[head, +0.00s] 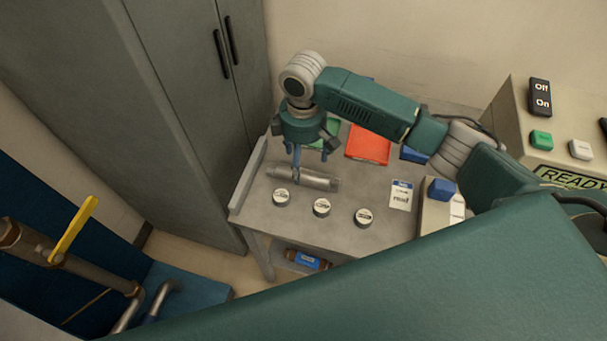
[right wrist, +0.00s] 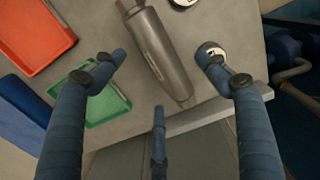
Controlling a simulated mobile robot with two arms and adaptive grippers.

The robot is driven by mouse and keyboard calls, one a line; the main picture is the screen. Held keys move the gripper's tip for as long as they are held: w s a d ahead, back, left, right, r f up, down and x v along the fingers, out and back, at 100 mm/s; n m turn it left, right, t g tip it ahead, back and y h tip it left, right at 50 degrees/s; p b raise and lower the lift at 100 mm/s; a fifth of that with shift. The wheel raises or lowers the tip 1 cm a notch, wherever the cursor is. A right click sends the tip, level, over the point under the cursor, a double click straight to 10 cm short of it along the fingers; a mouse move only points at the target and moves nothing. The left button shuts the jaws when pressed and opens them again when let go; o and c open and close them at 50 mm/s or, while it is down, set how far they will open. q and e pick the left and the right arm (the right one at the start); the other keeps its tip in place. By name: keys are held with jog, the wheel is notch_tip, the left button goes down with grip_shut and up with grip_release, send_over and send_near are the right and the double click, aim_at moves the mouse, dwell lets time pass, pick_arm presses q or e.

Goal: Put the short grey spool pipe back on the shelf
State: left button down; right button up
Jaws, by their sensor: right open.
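The short grey spool pipe (head: 318,181) lies on its side on the grey bench top, near the bench's left end. In the right wrist view the pipe (right wrist: 160,55) runs between my spread fingers. My right gripper (head: 299,163) points down over the pipe's left part. It is open, and its fingers (right wrist: 160,62) do not close on the pipe; the exact gap to it cannot be told. A lower shelf (head: 283,256) under the bench shows in part and carries a brown and blue item (head: 307,260). My left gripper is out of view.
Three round gauges (head: 321,207) stand in a row in front of the pipe. A red tray (head: 368,146), a green tray (right wrist: 104,102) and a blue tray (head: 413,154) lie behind. A label card (head: 401,195) and a control box (head: 436,209) are at right. A grey cabinet (head: 180,110) stands left.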

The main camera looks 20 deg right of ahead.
aim_at(304, 170)
jog(key=shift+w+d+f+p, duration=0.15)
jog(key=shift+f+p, duration=0.65)
jog(key=shift+f, duration=1.9)
grip_shut()
jog(key=shift+r, duration=0.1)
notch_tip(304, 170, up, 19)
jog(key=b, duration=0.2)
jog(key=s+d+r+m+b, duration=0.1)
jog(key=s+d+m+b, duration=0.1)
jog(key=s+m, duration=0.9)
jog(key=s+d, duration=0.1)
jog(key=s, duration=0.2)
jog(key=shift+s+d+r, duration=0.15)
jog(key=shift+s+r, duration=0.1)
jog(key=shift+s, duration=0.1)
